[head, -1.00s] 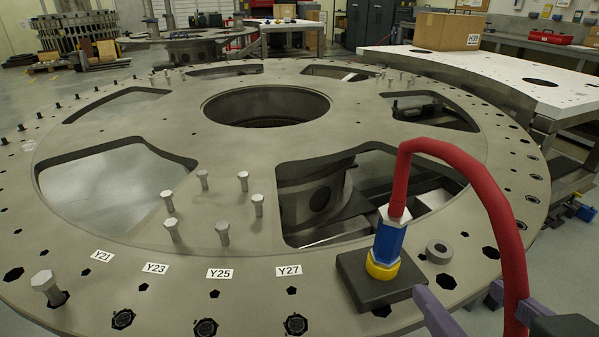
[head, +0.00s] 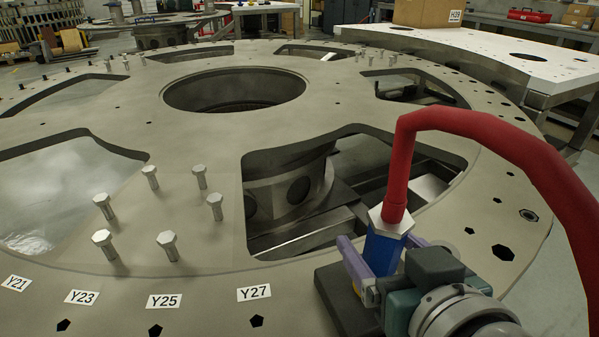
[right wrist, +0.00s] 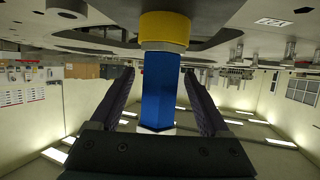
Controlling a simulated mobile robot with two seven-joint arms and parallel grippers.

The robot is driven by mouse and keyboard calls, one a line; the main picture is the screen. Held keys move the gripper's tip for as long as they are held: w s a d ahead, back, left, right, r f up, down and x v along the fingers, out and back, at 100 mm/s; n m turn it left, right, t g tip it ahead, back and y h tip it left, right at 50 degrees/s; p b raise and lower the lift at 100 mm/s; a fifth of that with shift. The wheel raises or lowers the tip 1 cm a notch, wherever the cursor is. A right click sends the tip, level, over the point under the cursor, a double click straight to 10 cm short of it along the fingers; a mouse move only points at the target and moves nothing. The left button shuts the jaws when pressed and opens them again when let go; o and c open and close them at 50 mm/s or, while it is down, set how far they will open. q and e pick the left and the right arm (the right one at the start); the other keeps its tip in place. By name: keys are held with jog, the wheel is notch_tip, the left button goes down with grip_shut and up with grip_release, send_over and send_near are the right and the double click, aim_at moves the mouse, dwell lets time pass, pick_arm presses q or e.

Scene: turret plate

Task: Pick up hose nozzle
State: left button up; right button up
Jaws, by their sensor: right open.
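The hose nozzle (head: 383,250) stands upright on a dark square block (head: 340,302) on the turret plate. It has a blue six-sided body, a silver nut on top and a yellow ring, which shows in the right wrist view (right wrist: 163,30). A red hose (head: 402,165) rises from its top and bends away to the right. My right gripper (head: 381,244) is open, with one purple finger on each side of the blue body. In the right wrist view the blue body (right wrist: 160,85) stands between the fingers with gaps on both sides. My left gripper is not in view.
The turret plate (head: 215,130) has large cut-outs and a round central opening. Several upright bolts (head: 168,245) stand left of the nozzle, and labels such as Y27 (head: 254,293) lie along the front. A white-topped bench (head: 450,50) stands at the back right.

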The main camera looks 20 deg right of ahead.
jog(key=shift+x, duration=1.3)
grip_shut()
